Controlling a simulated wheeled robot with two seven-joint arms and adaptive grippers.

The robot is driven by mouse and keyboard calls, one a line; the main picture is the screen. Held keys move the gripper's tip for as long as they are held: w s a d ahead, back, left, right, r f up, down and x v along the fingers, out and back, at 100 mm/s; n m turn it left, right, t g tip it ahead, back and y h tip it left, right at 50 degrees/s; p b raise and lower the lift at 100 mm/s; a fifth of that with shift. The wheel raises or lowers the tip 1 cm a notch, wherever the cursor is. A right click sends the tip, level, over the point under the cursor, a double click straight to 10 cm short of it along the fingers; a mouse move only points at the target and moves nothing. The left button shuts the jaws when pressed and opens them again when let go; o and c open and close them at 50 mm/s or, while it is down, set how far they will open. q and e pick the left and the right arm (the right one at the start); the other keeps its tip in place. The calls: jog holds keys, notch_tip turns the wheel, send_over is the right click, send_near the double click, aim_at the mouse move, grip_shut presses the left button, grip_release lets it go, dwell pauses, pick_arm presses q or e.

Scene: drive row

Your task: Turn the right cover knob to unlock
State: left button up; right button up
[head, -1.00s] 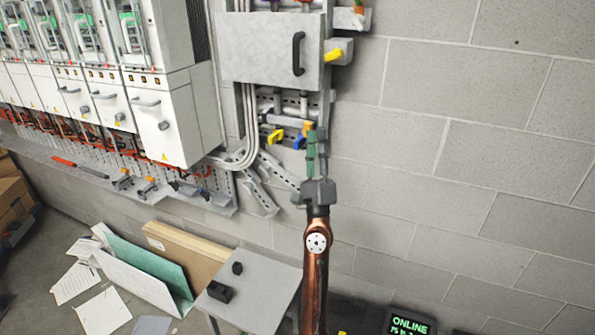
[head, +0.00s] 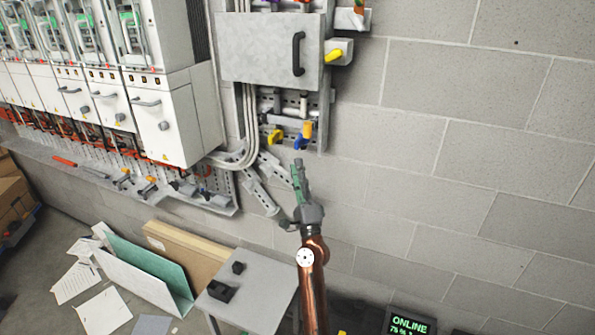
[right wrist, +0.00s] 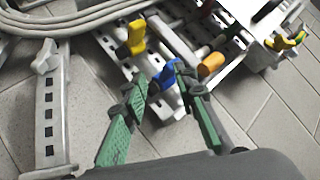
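Grey round knobs sit on the white drive covers at the left of the head view; the rightmost knob (head: 163,126) is on the nearest cover (head: 172,118), which looks closed. My right gripper (head: 297,164) points up in front of the wall, well to the right of that knob and a little below the valve handles. In the right wrist view its two green fingers (right wrist: 158,78) stand apart with nothing held between them. A blue handle (right wrist: 169,78) shows beyond the fingertips. The right wrist view does not show the cover knobs. My left gripper is not in view.
Grey conduits (head: 247,150) run beside the drives. A small grey table (head: 262,290) stands below. The block wall at right is bare.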

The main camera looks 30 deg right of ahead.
aim_at(333, 57)
dwell(0.4)
jog(key=s+d+r+m+g+h+p, duration=0.2)
jog(key=s+r+m+g+h+p, duration=0.3)
jog(key=r+m, duration=0.55)
jog(key=s+d+r+m+g+h+p, duration=0.25)
jog(key=r+m+g+h+p, duration=0.35)
jog(key=r+m, duration=0.5)
jog(key=s+d+r+m+g+h+p, duration=0.2)
jog(key=s+r+m+g+h+p, duration=0.25)
jog(key=r+m+p, duration=0.55)
jog(key=w+a+r+m+t+y+p, duration=0.1)
jog(key=a+r+m+t+y+p, duration=0.15)
jog(key=a+m+y+p, duration=0.3)
jog(key=shift+g+y, duration=0.3)
jog(key=shift+y, duration=0.5)
jog(key=p+x, duration=0.1)
jog(key=x, duration=0.5)
jog(key=shift+w+d+r, duration=0.1)
jog(key=shift+w+d, duration=0.05)
jog(key=shift+w, duration=0.25)
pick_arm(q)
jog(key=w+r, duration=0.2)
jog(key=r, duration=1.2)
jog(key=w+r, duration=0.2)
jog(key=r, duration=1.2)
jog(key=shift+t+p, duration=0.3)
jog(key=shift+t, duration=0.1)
pick_arm(e)
jog(key=shift+w+d, duration=0.3)
